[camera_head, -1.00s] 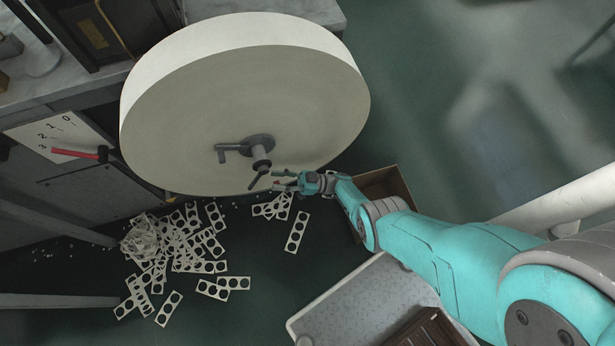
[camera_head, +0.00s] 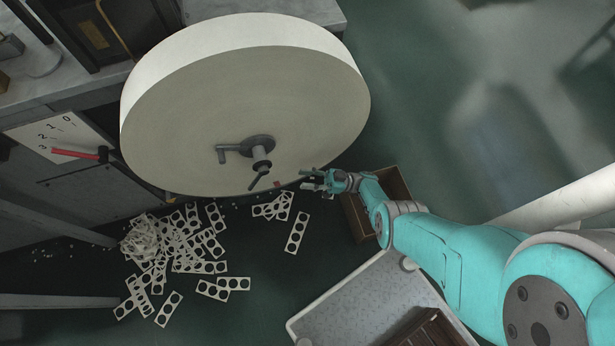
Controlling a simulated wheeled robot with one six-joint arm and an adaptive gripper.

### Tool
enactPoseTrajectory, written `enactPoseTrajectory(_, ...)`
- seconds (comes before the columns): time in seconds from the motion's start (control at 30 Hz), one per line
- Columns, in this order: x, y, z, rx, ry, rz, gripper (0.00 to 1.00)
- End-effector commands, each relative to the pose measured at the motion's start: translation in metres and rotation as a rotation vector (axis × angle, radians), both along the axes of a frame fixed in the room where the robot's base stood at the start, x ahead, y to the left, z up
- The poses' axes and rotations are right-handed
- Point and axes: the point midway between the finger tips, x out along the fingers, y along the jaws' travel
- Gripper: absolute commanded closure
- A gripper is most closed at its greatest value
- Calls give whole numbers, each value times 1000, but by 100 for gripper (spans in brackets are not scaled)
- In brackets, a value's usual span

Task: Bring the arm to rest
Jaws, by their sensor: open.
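My gripper (camera_head: 306,180) is at the end of my teal arm, which reaches in from the lower right. Its two fingers are spread and point left. Nothing shows between them. The gripper is in front of the lower right edge of a large cream paper roll (camera_head: 210,120), near the roll's grey hub and handle (camera_head: 258,150). The picture does not show clearly how far it is from the roll. My arm's wrist covers part of an open cardboard box (camera_head: 355,215).
Punched strips (camera_head: 297,232) lie scattered on the dark floor, with a heap (camera_head: 140,242) at lower left. A grey-topped cart (camera_head: 345,300) with a brown crate (camera_head: 430,330) stands below my arm. Open floor is at upper right.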

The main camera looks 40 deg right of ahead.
Motion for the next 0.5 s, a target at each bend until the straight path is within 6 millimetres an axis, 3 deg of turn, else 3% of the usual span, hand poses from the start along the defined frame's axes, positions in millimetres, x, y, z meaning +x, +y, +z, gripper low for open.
enactPoseTrajectory(0.33, 0, 2, -1, -3, 6, 2, 60)
enactPoseTrajectory(0.5, -15, 30, -28, -44, 121, 51, 60)
